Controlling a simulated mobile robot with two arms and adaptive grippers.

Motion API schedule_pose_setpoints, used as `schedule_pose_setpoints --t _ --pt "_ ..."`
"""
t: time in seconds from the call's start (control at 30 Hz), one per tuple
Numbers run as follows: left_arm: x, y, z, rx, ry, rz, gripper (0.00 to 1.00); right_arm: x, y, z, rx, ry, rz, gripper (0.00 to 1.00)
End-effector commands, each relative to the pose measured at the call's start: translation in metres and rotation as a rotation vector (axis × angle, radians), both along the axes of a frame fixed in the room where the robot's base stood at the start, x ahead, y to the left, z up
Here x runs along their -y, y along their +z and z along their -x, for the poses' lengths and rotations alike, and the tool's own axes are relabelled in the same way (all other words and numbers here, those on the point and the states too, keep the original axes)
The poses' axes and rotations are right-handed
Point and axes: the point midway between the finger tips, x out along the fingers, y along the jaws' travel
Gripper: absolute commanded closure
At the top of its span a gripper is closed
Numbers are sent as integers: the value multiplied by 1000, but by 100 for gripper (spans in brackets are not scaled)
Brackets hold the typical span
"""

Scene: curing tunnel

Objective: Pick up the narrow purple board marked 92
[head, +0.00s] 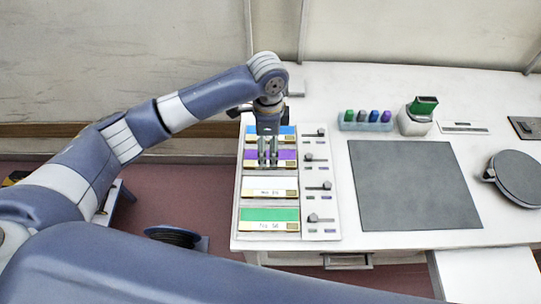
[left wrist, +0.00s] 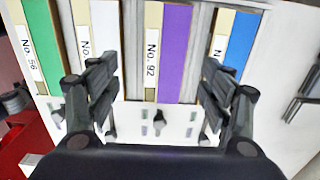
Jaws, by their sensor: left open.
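The narrow purple board (head: 287,155) lies in a white rack, second from the back, between a blue board (head: 285,131) and a white one (head: 264,187). In the left wrist view the purple board (left wrist: 174,60) shows a label reading No. 92 and lies between my fingers. My left gripper (head: 267,163) is over this board, its fingers pointing down and open with nothing between them. In the left wrist view its two fingers (left wrist: 160,95) stand apart on either side of the board. I cannot tell how high the tips are above it. My right gripper is not in view.
A green board (head: 270,214) lies at the rack's front. Sliders line the rack's right side (head: 320,195).

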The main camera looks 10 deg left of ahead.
Motion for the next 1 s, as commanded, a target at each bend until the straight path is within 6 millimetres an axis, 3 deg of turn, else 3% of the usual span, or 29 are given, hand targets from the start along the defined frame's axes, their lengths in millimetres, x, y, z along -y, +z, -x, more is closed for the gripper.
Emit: schedule_pose_setpoints --t 0.17,0.27,0.5,0.77,1.0 --pt "1 -12 -1 0 0 -1 27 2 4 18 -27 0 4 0" --pt "2 -24 -2 -2 0 -1 27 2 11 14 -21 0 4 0" --pt "3 -55 -5 0 -1 0 27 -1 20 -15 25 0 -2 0" --pt "3 -60 -5 3 -1 0 27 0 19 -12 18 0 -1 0" --pt "3 -60 -5 3 -1 0 75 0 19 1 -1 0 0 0"
